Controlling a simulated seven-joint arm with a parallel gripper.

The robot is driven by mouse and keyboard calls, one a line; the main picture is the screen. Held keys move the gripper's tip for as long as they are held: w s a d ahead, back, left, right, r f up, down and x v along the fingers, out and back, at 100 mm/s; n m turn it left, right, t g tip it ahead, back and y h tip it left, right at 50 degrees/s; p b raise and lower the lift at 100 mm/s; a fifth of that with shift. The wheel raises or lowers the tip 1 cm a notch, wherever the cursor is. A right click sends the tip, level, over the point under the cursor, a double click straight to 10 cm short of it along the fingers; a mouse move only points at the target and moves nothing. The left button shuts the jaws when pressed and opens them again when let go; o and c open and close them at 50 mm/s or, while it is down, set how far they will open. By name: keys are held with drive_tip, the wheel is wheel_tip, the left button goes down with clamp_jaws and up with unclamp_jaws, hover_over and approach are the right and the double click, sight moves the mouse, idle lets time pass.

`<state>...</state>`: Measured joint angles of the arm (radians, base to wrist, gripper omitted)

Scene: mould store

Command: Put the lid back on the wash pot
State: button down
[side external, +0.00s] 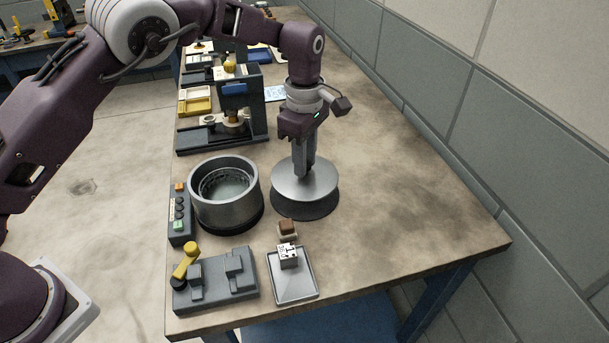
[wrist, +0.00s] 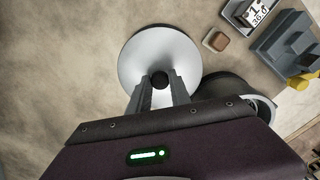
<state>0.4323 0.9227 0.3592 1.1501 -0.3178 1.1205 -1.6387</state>
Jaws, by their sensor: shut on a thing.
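The lid (side external: 324,183) is a round silver-grey disc to the right of the wash pot. The wrist view shows its face (wrist: 150,50) and a dark knob (wrist: 160,76) at its middle. My gripper (side external: 304,171) points down with its fingers shut on the knob. The wash pot (side external: 204,204) is an open grey metal cylinder with a perforated inner part. Its rim shows partly at the lower right of the wrist view (wrist: 266,104), the rest behind my gripper. A dark area shows under the lid; I cannot tell whether the lid touches anything there.
A button box (side external: 180,218) stands left of the pot. In front are a grey fixture with a yellow handle (side external: 215,283), a tray (side external: 294,289) with a marked block, and a small brown block (side external: 287,228). A dark press (side external: 237,95) stands behind. The right bench is clear.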

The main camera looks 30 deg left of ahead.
wheel_tip(320, 180, up, 4)
drive_tip(key=shift+r, duration=0.1)
drive_tip(key=s+a+r, duration=0.5)
drive_tip(key=a+r, duration=0.1)
drive_tip(key=a, duration=0.1)
drive_tip(key=s+a, duration=0.5)
drive_tip(key=s, duration=0.2)
drive_tip(key=shift+w+d+f, duration=0.15)
drive_tip(key=shift+f, duration=2.3)
drive_tip(key=shift+f, duration=0.15)
drive_tip(key=c, duration=1.1)
unclamp_jaws()
drive_tip(key=shift+o, duration=0.2)
